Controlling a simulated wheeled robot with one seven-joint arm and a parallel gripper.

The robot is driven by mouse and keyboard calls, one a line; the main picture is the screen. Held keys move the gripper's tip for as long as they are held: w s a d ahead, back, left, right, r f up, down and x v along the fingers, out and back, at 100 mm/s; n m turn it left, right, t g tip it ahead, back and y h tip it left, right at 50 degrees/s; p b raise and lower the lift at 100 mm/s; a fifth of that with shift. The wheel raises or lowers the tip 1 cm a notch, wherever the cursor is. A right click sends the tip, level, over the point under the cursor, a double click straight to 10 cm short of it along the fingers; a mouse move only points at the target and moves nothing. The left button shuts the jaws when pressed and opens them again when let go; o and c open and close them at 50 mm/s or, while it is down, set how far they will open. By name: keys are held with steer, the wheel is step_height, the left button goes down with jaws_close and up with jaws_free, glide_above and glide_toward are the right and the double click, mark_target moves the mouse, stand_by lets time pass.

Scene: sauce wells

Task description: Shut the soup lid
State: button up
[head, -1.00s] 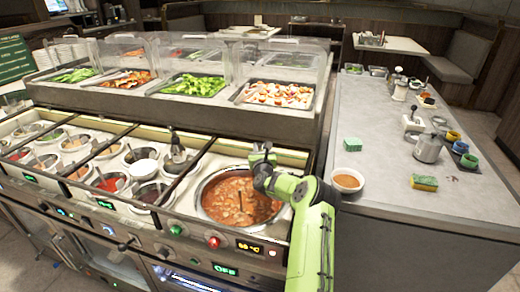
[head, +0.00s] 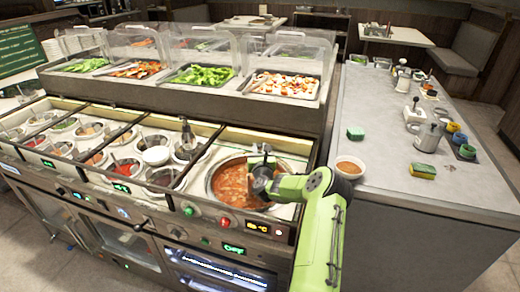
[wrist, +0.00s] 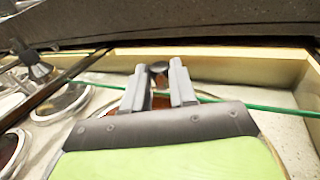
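The round soup pot (head: 230,182) sits in the right-hand well of the counter, with orange-brown soup showing. My gripper (head: 262,158) is over the pot's right back part and hides some of its rim. In the wrist view my gripper's two grey fingers (wrist: 158,88) stand apart. A small dark knob-like piece (wrist: 158,69) shows between their tips; whether they touch it is unclear. A thin green edge (wrist: 250,107) runs across behind the fingers. I cannot make out the soup lid for certain in either view.
Several sauce pots, including a white one (head: 155,155), fill the wells to the left. Clear food guards (head: 290,60) stand behind. The side counter (head: 385,185) at right holds a small bowl (head: 349,167), a green block (head: 355,134) and a sponge (head: 422,171).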

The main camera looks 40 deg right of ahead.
steer(key=o, duration=0.4)
steer(key=shift+o, duration=0.2)
step_height(320, 180, up, 10)
steer(key=p, duration=0.4)
steer(key=shift+c, duration=0.5)
